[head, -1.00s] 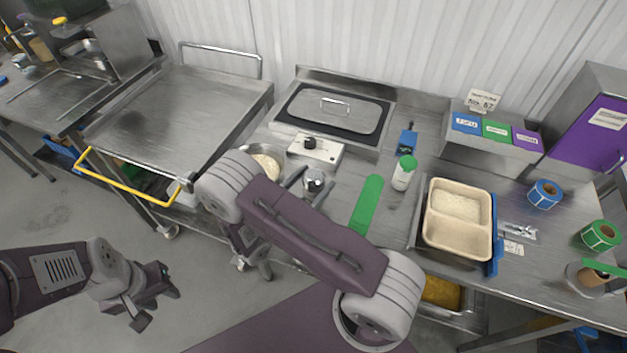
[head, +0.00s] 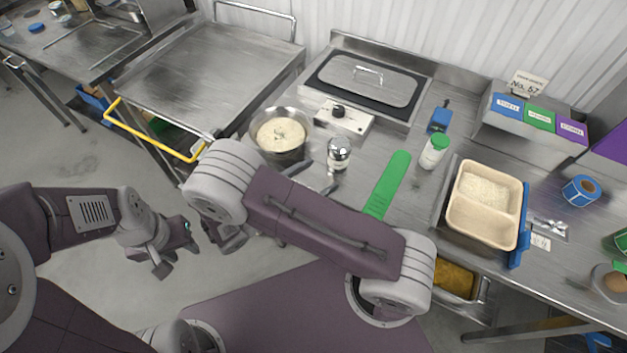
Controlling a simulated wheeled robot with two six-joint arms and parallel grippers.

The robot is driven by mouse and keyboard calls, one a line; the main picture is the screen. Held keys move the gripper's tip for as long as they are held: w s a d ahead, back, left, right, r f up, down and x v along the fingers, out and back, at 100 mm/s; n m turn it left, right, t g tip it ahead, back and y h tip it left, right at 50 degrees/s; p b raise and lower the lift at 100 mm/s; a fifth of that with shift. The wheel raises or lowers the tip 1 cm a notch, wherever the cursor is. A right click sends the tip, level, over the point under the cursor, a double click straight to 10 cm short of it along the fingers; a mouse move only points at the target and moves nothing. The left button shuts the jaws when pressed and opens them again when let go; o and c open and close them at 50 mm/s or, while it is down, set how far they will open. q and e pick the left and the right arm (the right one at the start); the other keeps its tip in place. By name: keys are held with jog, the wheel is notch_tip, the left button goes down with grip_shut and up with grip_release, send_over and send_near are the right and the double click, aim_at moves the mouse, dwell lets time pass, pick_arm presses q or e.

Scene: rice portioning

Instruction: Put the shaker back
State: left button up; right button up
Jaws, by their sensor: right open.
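A shaker with a metal top (head: 339,155) stands upright on the steel counter, between the bowl of pale food and the green strip. A white bottle with a green lid (head: 434,153) stands further right; which of the two the task names I cannot tell by label. My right gripper (head: 307,181) is open and empty, just in front and left of the metal-topped shaker, apart from it. Its arm hides part of the counter front. My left gripper (head: 174,254) hangs over the floor at the left, open and empty.
The metal bowl (head: 283,153) sits beside a control box (head: 338,117) and a lidded well (head: 366,78). A green strip (head: 388,184) lies right of the shaker. A two-compartment tray (head: 482,225) holds rice at the right. The left cart top (head: 200,75) is empty.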

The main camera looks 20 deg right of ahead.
jog(key=s+d+m+g+y, duration=0.1)
jog(key=s+m+g+y, duration=0.1)
jog(key=s+d+f+m+g+y, duration=0.1)
jog(key=s+d+m+g, duration=0.1)
jog(key=s+m+g, duration=0.1)
jog(key=s+d+f+m+g+y, duration=0.1)
jog(key=s+d+m+g+y, duration=0.1)
jog(key=m+g, duration=0.1)
jog(key=shift+s+d+f+y, duration=0.1)
jog(key=shift+s+d+y, duration=0.05)
jog(key=shift+s+y, duration=0.2)
jog(key=a+m+t+y, duration=0.1)
jog(key=m+y, duration=0.2)
jog(key=m, duration=0.1)
jog(key=w+a+m+t+y, duration=0.1)
jog(key=m+y, duration=0.3)
jog(key=m, duration=0.1)
jog(key=a+r+m+t+y, duration=0.1)
jog(key=m+y, duration=0.2)
jog(key=m, duration=0.2)
jog(key=shift+w+a+t+y, duration=0.15)
jog(key=shift+a+t+y, duration=0.1)
jog(key=shift+a+t, duration=0.1)
